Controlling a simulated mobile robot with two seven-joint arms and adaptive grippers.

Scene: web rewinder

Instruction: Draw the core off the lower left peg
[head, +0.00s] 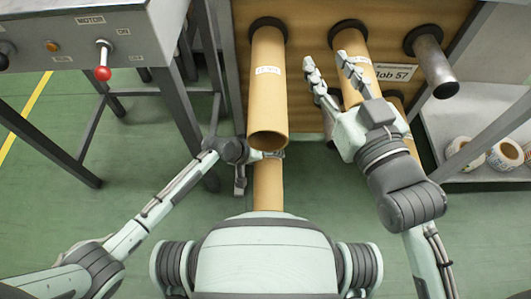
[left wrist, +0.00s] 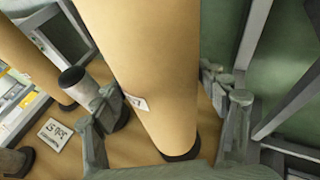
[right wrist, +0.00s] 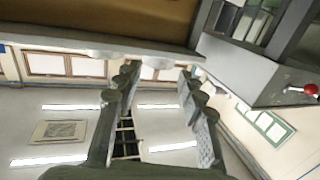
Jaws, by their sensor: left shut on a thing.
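The lower left core (head: 267,186) is a tan cardboard tube, partly hidden below the upper left core (head: 268,90) in the head view. My left gripper (head: 264,155) is shut on the lower left core. In the left wrist view this core (left wrist: 150,60) runs between the two fingers, with a small white label on its side. Its far end is by a black flange (left wrist: 182,150) on the board; I cannot tell how much of the peg is inside. My right gripper (head: 330,66) is open and empty, raised in front of the upper middle core (head: 355,62).
A bare metal peg (head: 434,66) sticks out at upper right, beside a Job 57 sign (head: 394,73). A control box (head: 75,45) with a red-knobbed lever stands at left. Label rolls (head: 505,154) lie on a shelf at right. Green floor is open at lower left.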

